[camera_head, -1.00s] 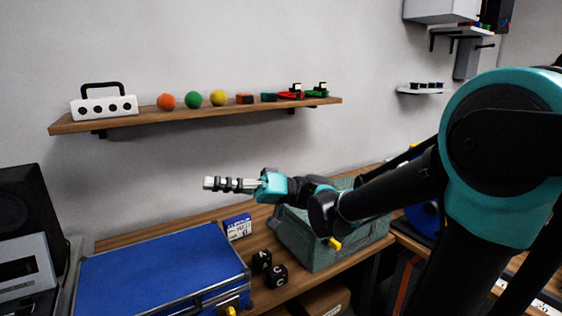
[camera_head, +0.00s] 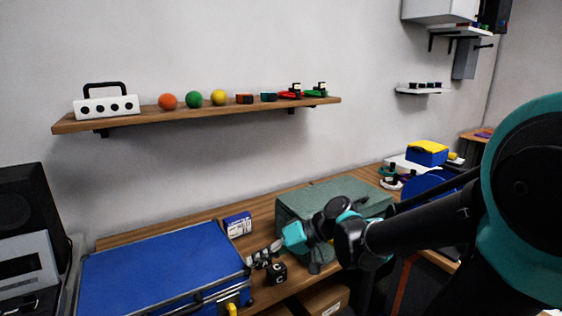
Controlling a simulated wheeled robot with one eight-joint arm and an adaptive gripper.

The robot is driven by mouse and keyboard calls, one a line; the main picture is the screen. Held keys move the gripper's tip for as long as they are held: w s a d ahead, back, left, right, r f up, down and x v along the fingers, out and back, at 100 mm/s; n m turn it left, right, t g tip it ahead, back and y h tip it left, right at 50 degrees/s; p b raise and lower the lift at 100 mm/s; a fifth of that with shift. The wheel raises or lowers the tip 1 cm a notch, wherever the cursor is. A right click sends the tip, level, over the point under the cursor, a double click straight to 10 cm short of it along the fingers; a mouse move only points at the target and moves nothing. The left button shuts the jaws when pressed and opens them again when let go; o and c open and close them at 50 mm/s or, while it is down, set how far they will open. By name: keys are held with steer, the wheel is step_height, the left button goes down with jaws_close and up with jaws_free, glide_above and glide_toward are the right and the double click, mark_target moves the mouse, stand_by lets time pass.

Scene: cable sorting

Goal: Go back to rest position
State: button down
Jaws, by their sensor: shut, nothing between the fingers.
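My gripper (camera_head: 263,255) is at the end of my teal and black arm, low over the wooden workbench. Its fingers are shut with nothing between them. The fingertips point left, close to the right edge of the blue case and just above a black cube (camera_head: 277,273). I cannot tell whether they touch the cube. A second black cube is hidden behind the fingers. My forearm crosses in front of the grey-green box (camera_head: 300,200) and hides part of it.
The blue case (camera_head: 150,275) fills the bench's left side. A small blue and white box (camera_head: 238,225) stands behind my gripper. A wall shelf (camera_head: 215,110) holds balls and toys. More items, including a blue and yellow box (camera_head: 427,153), lie at right. Bare bench (camera_head: 215,212) shows along the wall.

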steer(key=d+f+m+t+h, duration=0.2)
steer(key=d+f+h, duration=0.3)
steer(key=d, duration=0.7)
steer(key=d+f+m+t+h, duration=0.1)
steer(key=d+f+m+h, duration=0.2)
steer(key=d, duration=1)
step_height(320, 180, down, 6)
steer(key=h, duration=0.3)
steer(key=shift+m+t, duration=0.4)
steer(key=shift+s+r, duration=0.1)
